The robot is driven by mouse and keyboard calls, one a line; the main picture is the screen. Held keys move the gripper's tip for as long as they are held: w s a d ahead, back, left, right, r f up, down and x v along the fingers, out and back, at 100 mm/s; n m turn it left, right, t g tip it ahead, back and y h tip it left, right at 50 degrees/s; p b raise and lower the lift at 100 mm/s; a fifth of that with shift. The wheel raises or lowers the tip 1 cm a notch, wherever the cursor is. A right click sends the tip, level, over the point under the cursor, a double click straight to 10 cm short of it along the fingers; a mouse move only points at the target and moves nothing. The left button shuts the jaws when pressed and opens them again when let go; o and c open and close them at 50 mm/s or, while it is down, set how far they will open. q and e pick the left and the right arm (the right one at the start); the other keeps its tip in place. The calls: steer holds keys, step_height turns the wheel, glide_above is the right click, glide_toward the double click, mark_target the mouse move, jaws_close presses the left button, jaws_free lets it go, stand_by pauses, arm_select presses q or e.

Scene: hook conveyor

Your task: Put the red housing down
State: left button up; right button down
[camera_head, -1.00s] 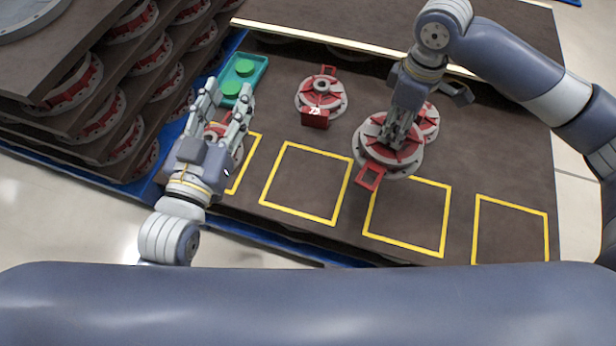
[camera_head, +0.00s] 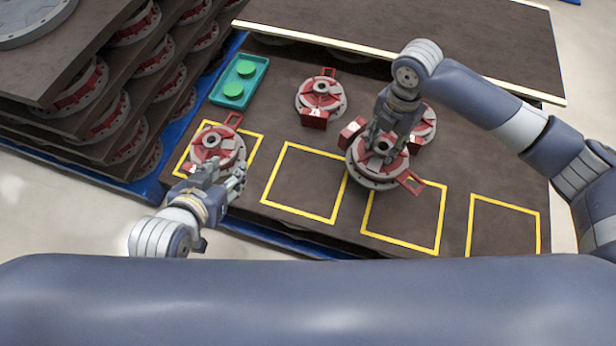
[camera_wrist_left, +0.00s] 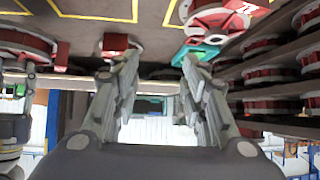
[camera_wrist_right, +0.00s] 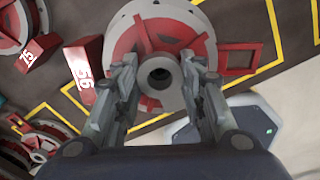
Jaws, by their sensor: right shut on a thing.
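My right gripper (camera_head: 381,135) is shut on the central hub of a red housing (camera_head: 364,167) with a grey round base. In the head view this housing overlaps the space between the two middle yellow squares; the gap below it is unclear. In the right wrist view the fingers (camera_wrist_right: 165,65) flank the hub, and the housing (camera_wrist_right: 128,42) has a red block marked 95 and a red open frame. Another red housing (camera_head: 228,147) sits in the leftmost yellow square. My left gripper (camera_head: 226,180) is open and empty at its near side; its fingers (camera_wrist_left: 160,62) are apart.
More red housings stand behind, one at back centre (camera_head: 326,88) and one partly hidden behind my right gripper (camera_head: 427,124). A green tray (camera_head: 262,76) lies back left. Stacked shelves of housings (camera_head: 60,118) rise at left. The two right squares (camera_head: 504,228) are mostly clear.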

arm_select(q)
steer(key=s+f+g, duration=0.1)
steer(key=s+a+f+g, duration=0.1)
steer(key=s, duration=0.1)
steer(key=s+f, duration=0.1)
steer(key=shift+s+a+f+g+y+p, duration=0.1)
steer(key=shift+s+a+g+y+p, duration=0.2)
steer(key=shift+g+p, duration=0.1)
arm_select(e)
step_height(320, 180, down, 2)
steer(key=n, duration=0.5)
steer(key=shift+s+a+f+n, duration=0.1)
steer(key=shift+f+n, duration=0.05)
steer(key=shift+n, duration=0.15)
